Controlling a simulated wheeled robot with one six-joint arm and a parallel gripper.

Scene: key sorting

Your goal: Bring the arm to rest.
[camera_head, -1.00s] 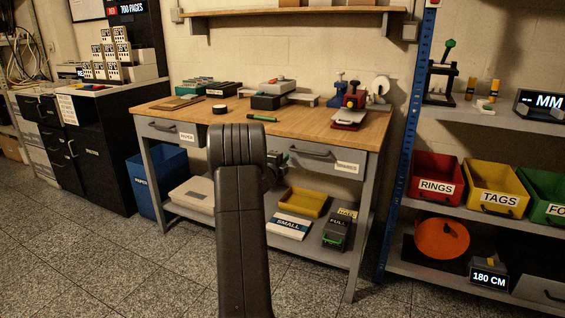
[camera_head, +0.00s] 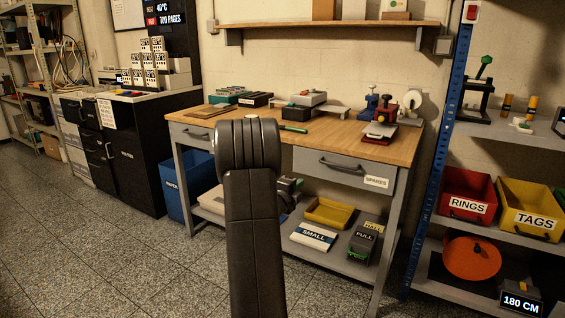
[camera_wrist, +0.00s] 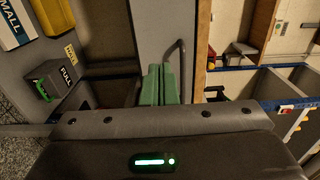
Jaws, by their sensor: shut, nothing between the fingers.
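My arm (camera_head: 252,220) stands upright in the middle of the head view, in front of the workbench, with its dark upper link hiding part of the bench. My gripper is mostly hidden behind it there. In the wrist view the two green fingers of my gripper (camera_wrist: 160,84) are together, with nothing between them. They touch nothing that I can make out.
The wooden workbench (camera_head: 330,140) has drawers and a lower shelf with a yellow tray (camera_head: 327,212). A blue-post rack with a red RINGS bin (camera_head: 467,195) and yellow TAGS bin (camera_head: 528,208) stands right. Black cabinets (camera_head: 130,155) stand left. The floor at left front is clear.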

